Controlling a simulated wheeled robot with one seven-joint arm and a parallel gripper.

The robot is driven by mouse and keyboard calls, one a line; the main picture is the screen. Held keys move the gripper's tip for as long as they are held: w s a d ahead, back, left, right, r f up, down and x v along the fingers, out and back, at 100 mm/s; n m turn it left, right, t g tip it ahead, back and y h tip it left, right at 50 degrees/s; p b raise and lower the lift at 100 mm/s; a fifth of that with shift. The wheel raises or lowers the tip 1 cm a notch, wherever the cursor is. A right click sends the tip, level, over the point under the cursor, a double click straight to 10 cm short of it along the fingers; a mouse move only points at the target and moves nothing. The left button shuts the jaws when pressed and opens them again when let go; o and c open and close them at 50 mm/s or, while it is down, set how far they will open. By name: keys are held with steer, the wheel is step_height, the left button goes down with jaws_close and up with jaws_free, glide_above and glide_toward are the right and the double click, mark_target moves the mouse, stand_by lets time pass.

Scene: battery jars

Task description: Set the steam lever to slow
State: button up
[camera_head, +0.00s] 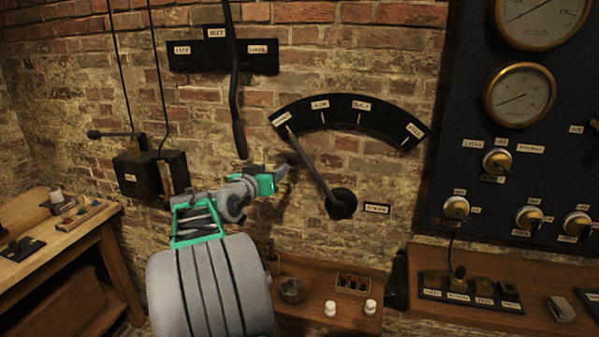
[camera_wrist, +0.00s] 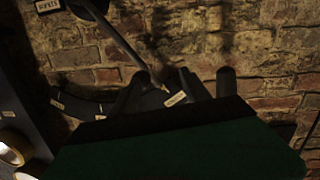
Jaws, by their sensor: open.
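The steam lever (camera_head: 316,172) is a dark rod on a round black pivot (camera_head: 341,204) on the brick wall. It tilts up and left to the leftmost label of the black arc scale (camera_head: 350,104). The slow label (camera_head: 320,105) is one mark to the right of it. My gripper (camera_head: 283,174) is open, left of the lever and below the scale. In the wrist view, the open gripper (camera_wrist: 178,88) shows dark fingers, with the lever (camera_wrist: 125,45) reaching toward the space between them. Whether they touch it cannot be told.
A long dark lever (camera_head: 235,90) hangs left of the scale, close above my gripper. A dark panel (camera_head: 460,130) with gauges and knobs stands to the right. A wooden shelf (camera_head: 310,310) with small items is below. A black box (camera_head: 150,172) is on the wall at left.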

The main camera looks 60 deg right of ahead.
mark_target(299, 155)
steer(key=shift+m+g+h, duration=0.4)
steer(key=shift+g+h, duration=0.2)
steer(key=shift+g, duration=0.1)
steer(key=s+d, duration=0.1)
steer(key=s+d+r, duration=0.1)
steer(key=s+d, duration=0.1)
steer(key=shift+s+d, duration=0.2)
steer(key=d+p, duration=0.2)
steer(key=d, duration=0.5)
steer(key=shift+d, duration=0.15)
steer(key=shift+w, duration=0.1)
steer(key=shift+c, duration=0.2)
steer(key=c, duration=0.6)
steer(key=shift+r, duration=0.1)
jaws_close()
